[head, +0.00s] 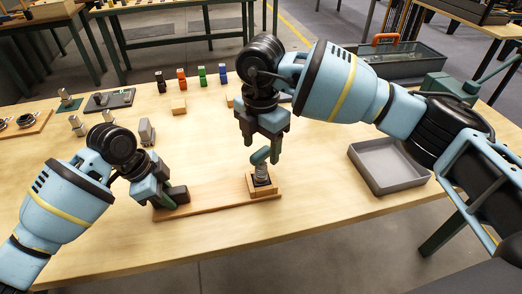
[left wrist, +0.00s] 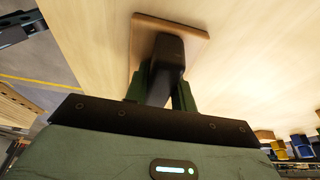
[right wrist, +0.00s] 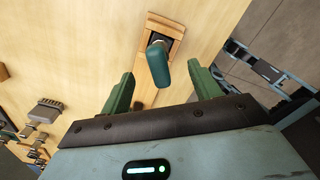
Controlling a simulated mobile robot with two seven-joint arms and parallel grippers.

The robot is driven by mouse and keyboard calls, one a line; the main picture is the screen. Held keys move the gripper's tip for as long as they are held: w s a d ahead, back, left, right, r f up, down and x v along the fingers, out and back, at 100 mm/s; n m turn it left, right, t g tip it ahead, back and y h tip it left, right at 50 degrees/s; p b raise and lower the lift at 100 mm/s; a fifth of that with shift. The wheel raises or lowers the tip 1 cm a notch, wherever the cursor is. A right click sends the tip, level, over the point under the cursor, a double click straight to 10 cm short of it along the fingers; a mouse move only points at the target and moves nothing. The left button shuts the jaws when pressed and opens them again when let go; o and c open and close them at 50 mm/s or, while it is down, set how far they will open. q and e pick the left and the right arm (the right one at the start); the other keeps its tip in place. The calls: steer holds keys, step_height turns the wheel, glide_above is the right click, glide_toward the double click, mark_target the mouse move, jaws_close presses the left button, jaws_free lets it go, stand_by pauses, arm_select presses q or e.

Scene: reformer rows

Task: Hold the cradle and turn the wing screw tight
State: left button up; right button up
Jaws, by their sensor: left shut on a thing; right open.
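The cradle is a long wooden board (head: 222,206) near the table's front edge, with a wooden block (head: 262,190) at its right end. A wing screw with a teal handle (head: 260,157) stands up from this block; the handle looks tilted in the right wrist view (right wrist: 158,66). My left gripper (head: 172,198) is shut on the black grip (left wrist: 168,52) at the board's left end. My right gripper (head: 263,142) is open just above the wing screw, pointing down. In the right wrist view its fingers stand apart on either side of the handle, not touching it. The screw's lower part is partly hidden.
A grey tray (head: 388,168) stands to the right of the cradle. Metal parts, a dark plate (head: 109,100) and a wooden board (head: 20,122) lie at the left. The table between is clear.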

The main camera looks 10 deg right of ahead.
steer(key=shift+r, duration=1.9)
